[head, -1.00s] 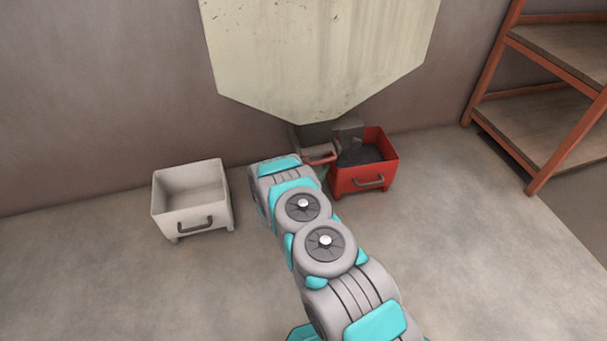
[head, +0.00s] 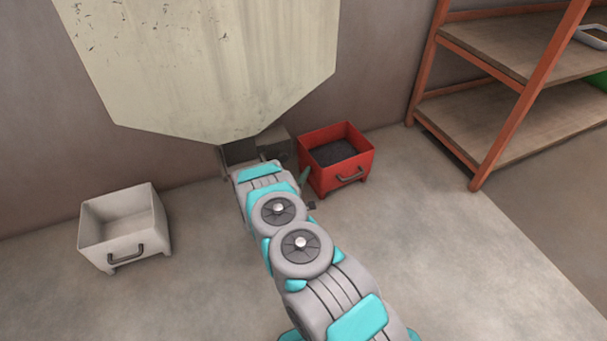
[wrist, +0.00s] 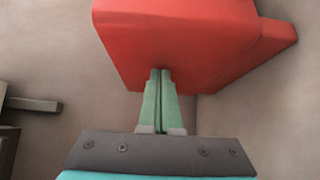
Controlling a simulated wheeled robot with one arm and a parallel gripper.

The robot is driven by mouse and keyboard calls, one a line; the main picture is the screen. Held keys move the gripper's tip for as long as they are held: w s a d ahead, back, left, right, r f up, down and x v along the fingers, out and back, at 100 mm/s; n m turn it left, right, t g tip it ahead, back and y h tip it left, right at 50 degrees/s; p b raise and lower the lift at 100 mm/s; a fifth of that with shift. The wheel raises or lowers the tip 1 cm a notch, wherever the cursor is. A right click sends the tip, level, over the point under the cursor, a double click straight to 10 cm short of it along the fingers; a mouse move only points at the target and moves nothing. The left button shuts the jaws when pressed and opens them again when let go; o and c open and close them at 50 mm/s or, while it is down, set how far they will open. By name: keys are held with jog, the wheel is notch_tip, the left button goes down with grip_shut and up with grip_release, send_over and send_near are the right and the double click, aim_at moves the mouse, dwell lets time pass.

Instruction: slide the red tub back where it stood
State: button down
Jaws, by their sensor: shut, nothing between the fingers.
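The red tub (head: 359,172) stands upright on the floor against the back wall, to the right of the hopper's outlet. It has a dark front handle and holds dark pellets. My gripper (head: 306,176) is at the tub's left side, low down, mostly hidden behind my arm in the head view. In the wrist view its two green fingers (wrist: 161,73) are shut together with nothing between them. Their tips meet the red tub's wall (wrist: 175,40) in the picture, touching or very close.
The pale hopper (head: 215,65) hangs above, with a grey outlet block (head: 277,147) under it. A white empty tub (head: 124,240) stands at left. An orange-framed shelf (head: 490,135) stands at right, with clear floor between it and the red tub.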

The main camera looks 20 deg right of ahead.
aim_at(317, 175)
jog(key=d+p, duration=0.1)
jog(key=d, duration=0.4)
jog(key=shift+s+d, duration=0.1)
jog(key=shift+d, duration=0.25)
